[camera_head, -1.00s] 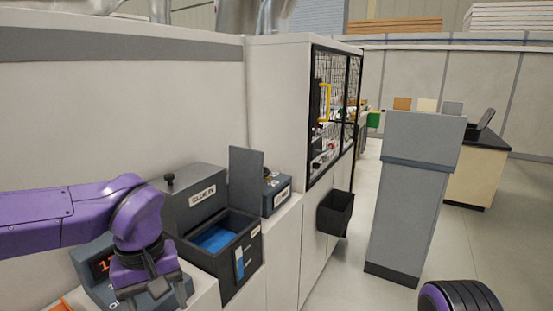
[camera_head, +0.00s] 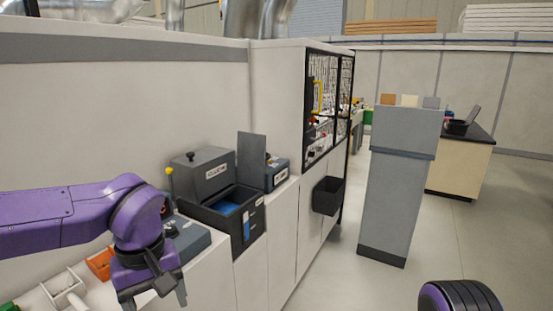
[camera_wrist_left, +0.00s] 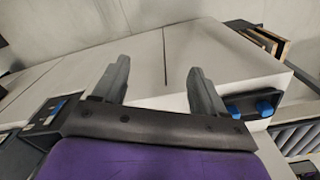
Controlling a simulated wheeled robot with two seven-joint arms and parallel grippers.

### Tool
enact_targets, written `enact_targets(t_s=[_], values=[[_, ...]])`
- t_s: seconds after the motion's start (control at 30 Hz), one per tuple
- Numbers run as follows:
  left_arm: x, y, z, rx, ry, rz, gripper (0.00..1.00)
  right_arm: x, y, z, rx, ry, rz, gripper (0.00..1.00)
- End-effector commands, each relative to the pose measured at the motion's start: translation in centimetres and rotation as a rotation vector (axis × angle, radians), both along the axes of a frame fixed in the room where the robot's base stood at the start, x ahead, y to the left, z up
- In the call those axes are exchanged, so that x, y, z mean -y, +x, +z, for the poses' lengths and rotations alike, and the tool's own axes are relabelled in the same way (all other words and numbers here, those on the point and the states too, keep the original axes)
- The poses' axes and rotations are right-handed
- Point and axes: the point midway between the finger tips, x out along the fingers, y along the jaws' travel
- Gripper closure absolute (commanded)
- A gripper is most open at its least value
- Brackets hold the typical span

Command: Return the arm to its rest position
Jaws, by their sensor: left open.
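My left arm (camera_head: 60,222) comes in from the left, bent down at the wrist. My left gripper (camera_head: 154,296) points down near the front edge of the white counter (camera_head: 215,280). It is open, with nothing between its fingers. The left wrist view also shows the two spread grey fingers (camera_wrist_left: 158,75) with a pale flat surface beyond them. My right gripper is out of view; only a purple and black part of my own body shows at the lower right.
A dark open-lidded box (camera_head: 225,215) with blue inside stands on the counter, right of my gripper. Orange (camera_head: 100,264) and white (camera_head: 64,288) items lie left of it. A black bin (camera_head: 328,195) hangs on the cabinet. A grey pedestal (camera_head: 398,185) stands on open floor.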

Motion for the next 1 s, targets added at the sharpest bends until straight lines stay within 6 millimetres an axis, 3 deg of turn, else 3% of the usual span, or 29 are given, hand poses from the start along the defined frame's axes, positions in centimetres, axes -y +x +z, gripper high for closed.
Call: enact_targets(t_s=[0.27, 0.47, 0.57, 0.67, 0.77, 0.8, 0.87, 1.0], values=[[-1.1, 1.5, -0.1, 0.088, 0.053, 0.23, 0.28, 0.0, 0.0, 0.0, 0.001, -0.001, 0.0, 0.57], [-3.8, 3.7, -1.0, 0.262, 0.157, 0.466, 0.28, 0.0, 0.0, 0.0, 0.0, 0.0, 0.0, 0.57], [-5.7, 5.1, -2.5, 0.391, 0.233, 0.591, 0.28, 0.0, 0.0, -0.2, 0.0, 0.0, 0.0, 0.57], [-8.0, 6.6, -5.9, 0.55, 0.322, 0.699, 0.28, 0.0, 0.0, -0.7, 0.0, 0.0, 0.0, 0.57], [-9.9, 7.5, -12.6, 0.739, 0.389, 0.722, 0.28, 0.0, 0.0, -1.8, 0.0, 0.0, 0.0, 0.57], [-10.3, 7.3, -15.9, 0.797, 0.389, 0.691, 0.28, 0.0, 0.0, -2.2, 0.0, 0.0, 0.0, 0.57], [-10.2, 6.4, -20.3, 0.839, 0.368, 0.628, 0.28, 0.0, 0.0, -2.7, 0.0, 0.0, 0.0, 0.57], [-9.3, 1.8, -29.8, 0.794, 0.295, 0.45, 0.28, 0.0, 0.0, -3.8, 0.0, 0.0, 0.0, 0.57]])
